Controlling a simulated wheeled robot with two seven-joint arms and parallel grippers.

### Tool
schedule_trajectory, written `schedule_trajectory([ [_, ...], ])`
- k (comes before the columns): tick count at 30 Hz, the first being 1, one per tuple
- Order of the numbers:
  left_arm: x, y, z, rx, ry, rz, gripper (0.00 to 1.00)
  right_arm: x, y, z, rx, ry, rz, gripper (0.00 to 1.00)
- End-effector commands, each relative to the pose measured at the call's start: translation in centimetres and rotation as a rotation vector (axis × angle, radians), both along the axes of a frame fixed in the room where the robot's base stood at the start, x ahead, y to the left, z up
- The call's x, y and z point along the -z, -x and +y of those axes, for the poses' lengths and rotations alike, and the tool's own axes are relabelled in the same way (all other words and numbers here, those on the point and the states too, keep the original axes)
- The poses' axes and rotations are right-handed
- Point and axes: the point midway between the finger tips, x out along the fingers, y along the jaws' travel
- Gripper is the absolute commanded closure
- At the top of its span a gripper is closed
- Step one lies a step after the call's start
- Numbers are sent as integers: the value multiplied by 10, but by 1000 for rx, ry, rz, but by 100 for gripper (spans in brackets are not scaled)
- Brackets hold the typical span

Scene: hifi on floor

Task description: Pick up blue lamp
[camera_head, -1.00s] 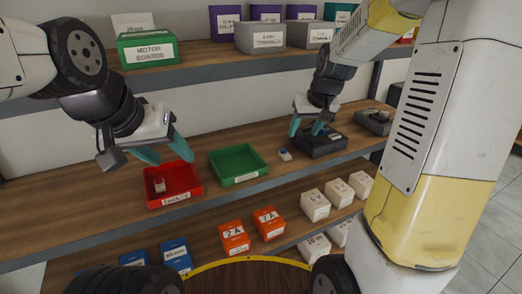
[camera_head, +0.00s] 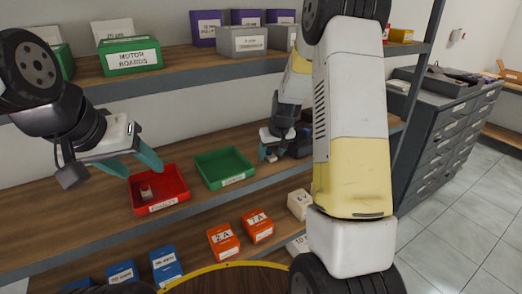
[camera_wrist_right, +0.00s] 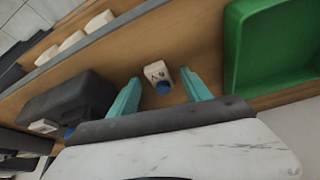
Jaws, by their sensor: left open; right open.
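The blue lamp, a small white block with a round blue cap (camera_wrist_right: 163,88), stands on the wooden shelf in the right wrist view. My right gripper (camera_wrist_right: 160,82) is open, with one teal finger on each side of the lamp; I cannot tell whether either finger touches it. In the head view my right gripper (camera_head: 271,147) is low over the shelf, between the green tray and the black bin, and partly hides the lamp. My left gripper (camera_head: 137,165) is open and empty above the red tray.
A green tray (camera_head: 225,182) and a red tray (camera_head: 158,207) holding a small white item stand on the same shelf. A black bin (camera_wrist_right: 62,100) with another blue-capped item is beside the lamp. Orange and blue boxes fill the lower shelf.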

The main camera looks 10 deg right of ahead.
Motion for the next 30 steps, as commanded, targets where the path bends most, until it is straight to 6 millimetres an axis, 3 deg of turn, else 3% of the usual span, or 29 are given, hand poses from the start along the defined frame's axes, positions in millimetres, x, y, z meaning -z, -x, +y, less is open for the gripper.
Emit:
schedule_trajectory([
  [6,0,0,0,0,0,0,46,1,-1,0,0,0,-1,43],
  [15,0,0,0,0,0,0,46,1,-1,0,0,0,-1,100],
  [25,0,0,0,0,0,0,46,-1,-1,0,0,0,-2,100],
  [30,0,0,0,0,0,0,46,-12,-2,1,0,-1,-5,100],
])
